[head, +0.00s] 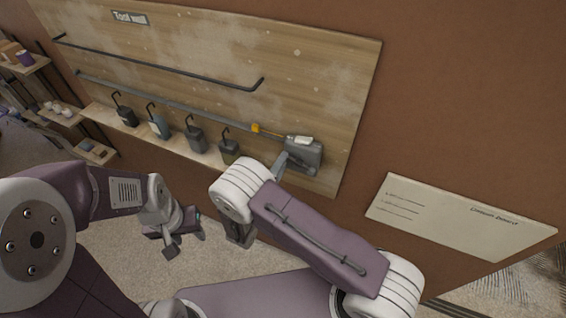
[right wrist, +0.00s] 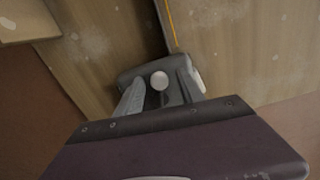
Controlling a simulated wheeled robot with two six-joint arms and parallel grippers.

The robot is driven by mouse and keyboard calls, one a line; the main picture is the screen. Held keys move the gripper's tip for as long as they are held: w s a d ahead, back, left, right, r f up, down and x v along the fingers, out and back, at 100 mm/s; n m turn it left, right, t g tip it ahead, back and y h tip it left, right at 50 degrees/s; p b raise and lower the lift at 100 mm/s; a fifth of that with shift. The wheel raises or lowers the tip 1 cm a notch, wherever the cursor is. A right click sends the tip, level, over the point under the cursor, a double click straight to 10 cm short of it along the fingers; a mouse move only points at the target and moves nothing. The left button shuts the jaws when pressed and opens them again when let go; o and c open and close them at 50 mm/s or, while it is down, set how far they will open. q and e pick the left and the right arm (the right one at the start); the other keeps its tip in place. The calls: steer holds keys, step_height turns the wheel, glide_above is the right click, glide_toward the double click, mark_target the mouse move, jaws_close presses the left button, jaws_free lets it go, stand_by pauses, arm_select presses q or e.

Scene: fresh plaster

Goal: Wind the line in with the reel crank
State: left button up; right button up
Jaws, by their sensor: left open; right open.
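The reel (head: 305,150) is a grey box with a pale label at the right end of the wooden wall panel. In the right wrist view the reel (right wrist: 143,72) is straight ahead, with a pale round crank knob (right wrist: 159,80) facing me. My right gripper (right wrist: 158,93) is open, its grey fingers on either side of the knob; contact cannot be told. A thin yellow line (right wrist: 171,25) runs up from the reel. In the head view a yellow piece (head: 255,128) sits left of the reel. My left gripper (head: 183,240) is open and empty, low and away from the panel.
Several dark hooked containers (head: 195,137) stand on a ledge left of the reel. A long dark rail (head: 160,67) crosses the panel above. A pale board (head: 455,215) is on the brown wall at right. Shelves (head: 25,65) with small items stand far left.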

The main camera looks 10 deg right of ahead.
steer(key=b+v, duration=0.1)
steer(key=v, duration=0.6)
steer(key=shift+s+a+b, duration=0.15)
steer(key=shift+s+b, duration=0.2)
steer(key=shift+b, duration=0.05)
steer(key=w+d+m+p, duration=0.3)
steer(key=w+m+p, duration=0.2)
steer(key=m, duration=1.2)
steer(key=shift+w+d+m+p, duration=0.25)
steer(key=shift+w+m+p, duration=0.15)
steer(key=shift+p, duration=0.65)
